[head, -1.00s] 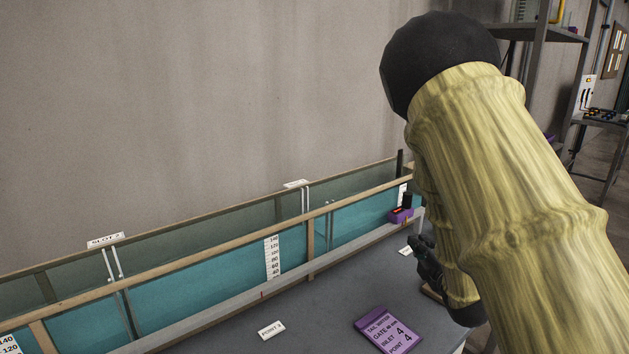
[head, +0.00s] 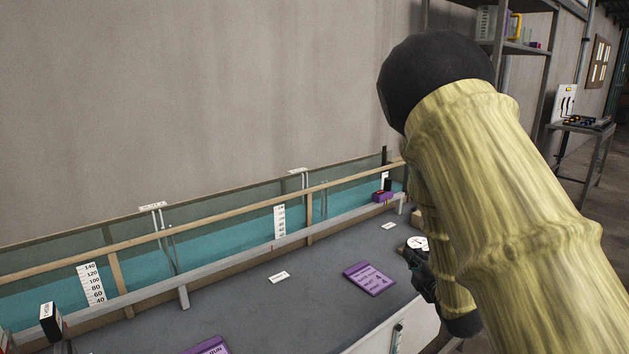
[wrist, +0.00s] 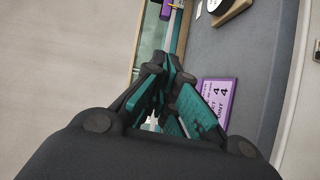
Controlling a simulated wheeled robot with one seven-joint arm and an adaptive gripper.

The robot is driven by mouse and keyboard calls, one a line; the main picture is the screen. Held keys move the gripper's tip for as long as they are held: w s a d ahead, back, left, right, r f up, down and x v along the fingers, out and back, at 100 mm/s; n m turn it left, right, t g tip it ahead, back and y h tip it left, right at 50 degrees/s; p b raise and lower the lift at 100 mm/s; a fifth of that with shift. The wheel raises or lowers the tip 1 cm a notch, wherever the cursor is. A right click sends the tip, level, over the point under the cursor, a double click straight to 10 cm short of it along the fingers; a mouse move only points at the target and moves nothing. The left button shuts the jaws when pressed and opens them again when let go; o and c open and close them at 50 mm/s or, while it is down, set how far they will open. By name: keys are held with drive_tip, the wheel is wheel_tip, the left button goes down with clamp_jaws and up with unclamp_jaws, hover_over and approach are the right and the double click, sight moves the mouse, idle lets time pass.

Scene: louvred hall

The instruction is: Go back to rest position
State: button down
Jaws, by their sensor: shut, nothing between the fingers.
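My gripper (wrist: 168,100) shows in the wrist view with its dark, teal-padded fingers closed together and nothing held between them. In the head view my gripper (head: 420,275) is mostly hidden behind my yellow arm, over the right end of the grey bench (head: 240,308). A purple card (head: 370,279) with white print lies flat on the bench to the left of the gripper. It also shows in the wrist view (wrist: 219,102), right of the fingers.
A long glass channel of teal water (head: 235,206) with wooden rails runs along the wall. A white-faced dial (head: 417,243) sits beside my arm. A purple block (head: 383,197) is at the channel's far end. Shelving (head: 515,48) and a side table (head: 585,128) stand at the right.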

drive_tip(key=s+f+m+g+h+p, duration=0.1)
drive_tip(key=s+f+m+g, duration=0.2)
drive_tip(key=s+f, duration=0.45)
drive_tip(key=s+f+m+g+h+p, duration=0.15)
drive_tip(key=s+f+m, duration=0.3)
drive_tip(key=f, duration=0.55)
drive_tip(key=s+f+m+g, duration=0.35)
drive_tip(key=s+f, duration=0.25)
drive_tip(key=f, duration=0.3)
drive_tip(key=s+a+f+m+g+p, duration=0.1)
drive_tip(key=s+f+m+g, duration=0.1)
drive_tip(key=s, duration=0.8)
drive_tip(key=s+a+f+m+g+p, duration=0.1)
drive_tip(key=s+f+m+g, duration=0.2)
drive_tip(key=s, duration=0.8)
drive_tip(key=s+a+f+m+g, duration=0.1)
drive_tip(key=s+f+m+g, duration=0.2)
drive_tip(key=s+f, duration=0.3)
drive_tip(key=s+g, duration=0.1)
drive_tip(key=s, duration=0.4)
drive_tip(key=shift+a+f+p, duration=0.3)
drive_tip(key=shift+f+p, duration=0.05)
drive_tip(key=shift+p, duration=0.05)
